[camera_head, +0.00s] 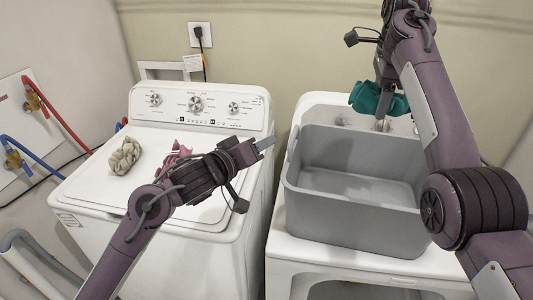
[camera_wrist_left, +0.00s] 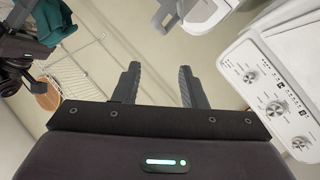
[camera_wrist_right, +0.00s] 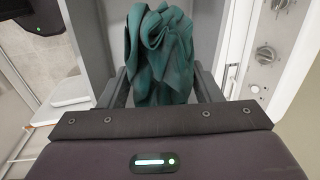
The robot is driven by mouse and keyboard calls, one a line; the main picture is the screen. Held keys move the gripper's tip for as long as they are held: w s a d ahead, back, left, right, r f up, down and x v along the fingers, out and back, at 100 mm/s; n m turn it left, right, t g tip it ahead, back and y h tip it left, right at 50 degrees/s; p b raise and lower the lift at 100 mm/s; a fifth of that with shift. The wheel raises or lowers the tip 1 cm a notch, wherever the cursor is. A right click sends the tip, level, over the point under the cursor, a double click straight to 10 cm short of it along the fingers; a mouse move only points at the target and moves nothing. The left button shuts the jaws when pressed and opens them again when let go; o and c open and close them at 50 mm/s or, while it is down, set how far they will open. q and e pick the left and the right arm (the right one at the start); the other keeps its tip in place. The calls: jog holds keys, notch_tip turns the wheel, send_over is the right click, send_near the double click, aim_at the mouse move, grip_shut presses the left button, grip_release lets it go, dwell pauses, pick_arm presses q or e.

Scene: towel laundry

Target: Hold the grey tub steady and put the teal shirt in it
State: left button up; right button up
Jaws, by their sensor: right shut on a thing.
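The grey tub (camera_head: 345,215) stands on the white machine at the right, and the inside that shows is empty. The teal shirt (camera_head: 368,98) hangs crumpled above the tub's back rim. My right gripper (camera_head: 384,90) is shut on the shirt, which bulges between its fingers in the right wrist view (camera_wrist_right: 160,55). My left gripper (camera_head: 264,144) is left of the tub, apart from its left rim. Its fingers are spread and empty in the left wrist view (camera_wrist_left: 158,85). Teal cloth also shows at the upper left of the left wrist view (camera_wrist_left: 45,22).
A white washer (camera_head: 90,195) stands at the left, with a beige cloth (camera_head: 125,155) and a pink cloth (camera_head: 172,157) on its lid. A narrow gap separates the two machines. Red and blue hoses (camera_head: 50,108) run along the left wall. A plug sits in the wall outlet (camera_head: 200,35).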

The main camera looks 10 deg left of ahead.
aim_at(292, 137)
pick_arm(q)
jog(key=w+d+f+n, duration=0.1)
jog(key=w+d, duration=0.1)
jog(key=w, duration=0.1)
jog(key=w+d+f+n, duration=0.1)
jog(key=w+d, duration=0.1)
jog(key=w, duration=0.1)
jog(key=w+d+f+n, duration=0.1)
jog(key=w+d+n, duration=0.1)
jog(key=w, duration=0.1)
jog(key=shift+w+d+f+y, duration=0.25)
jog(key=shift+d+y, duration=0.1)
jog(key=shift+y, duration=0.05)
grip_shut()
